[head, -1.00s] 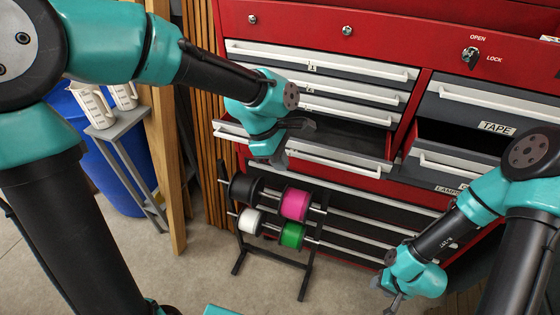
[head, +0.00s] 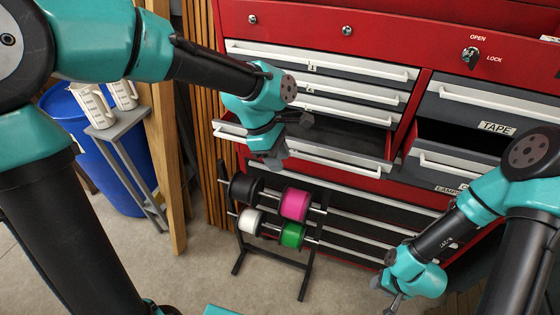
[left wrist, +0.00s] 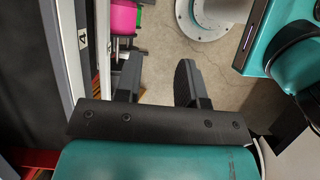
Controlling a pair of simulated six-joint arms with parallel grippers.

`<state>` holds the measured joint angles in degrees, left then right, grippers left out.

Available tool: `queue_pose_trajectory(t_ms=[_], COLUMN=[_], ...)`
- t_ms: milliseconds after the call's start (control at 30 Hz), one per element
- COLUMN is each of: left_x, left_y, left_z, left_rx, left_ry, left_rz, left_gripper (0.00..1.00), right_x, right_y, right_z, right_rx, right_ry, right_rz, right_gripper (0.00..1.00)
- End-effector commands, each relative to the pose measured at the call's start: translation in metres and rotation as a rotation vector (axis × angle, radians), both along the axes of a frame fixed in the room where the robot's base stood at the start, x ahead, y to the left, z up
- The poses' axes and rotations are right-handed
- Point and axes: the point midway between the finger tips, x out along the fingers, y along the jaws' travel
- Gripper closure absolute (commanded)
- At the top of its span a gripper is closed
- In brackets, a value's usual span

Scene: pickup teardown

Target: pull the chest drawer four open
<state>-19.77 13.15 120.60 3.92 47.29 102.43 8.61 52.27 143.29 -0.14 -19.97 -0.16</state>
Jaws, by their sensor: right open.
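Chest drawer four (head: 345,157) is pulled out of the red chest (head: 290,20), with its grey interior showing behind a front with a white handle (head: 335,165). My left gripper (head: 275,163) is at the left part of this front. In the left wrist view the drawer's "4" label (left wrist: 82,40) and pale front edge lie left of my left gripper (left wrist: 156,82). Its two fingers are spread, and nothing shows held between them. My right gripper (head: 393,302) is low at the right, away from the drawer; its fingertips are small.
A rack with several coloured spools (head: 296,205) stands below the drawer. A drawer labelled TAPE (head: 490,105) is at the right, with another pulled-out drawer (head: 450,165) under it. Two white jugs (head: 92,105) stand on a grey stand beside a blue bin (head: 95,165). Floor is clear at lower left.

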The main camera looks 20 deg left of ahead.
Motion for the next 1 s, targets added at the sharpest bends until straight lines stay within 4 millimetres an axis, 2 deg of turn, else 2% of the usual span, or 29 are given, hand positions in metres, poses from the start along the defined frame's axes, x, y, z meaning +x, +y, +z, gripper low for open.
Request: queue_pose_trajectory(t_ms=[700,833,1000], left_x=[0.004,0.005,0.005], left_y=[0.050,0.057,0.061], left_z=[0.122,0.138,0.147], left_rx=[-0.001,-0.001,0.000], left_ry=[-0.002,-0.002,-0.001], left_rz=[0.002,0.001,0.000], left_gripper=[0.64,0.64,0.64], right_x=[0.000,0.000,0.000], right_y=[0.000,0.000,0.000], right_z=[0.000,0.000,0.000], right_rx=[0.000,0.000,0.000], right_ry=[0.000,0.000,0.000], right_rz=[0.000,0.000,0.000], right_gripper=[0.57,0.57,0.57])
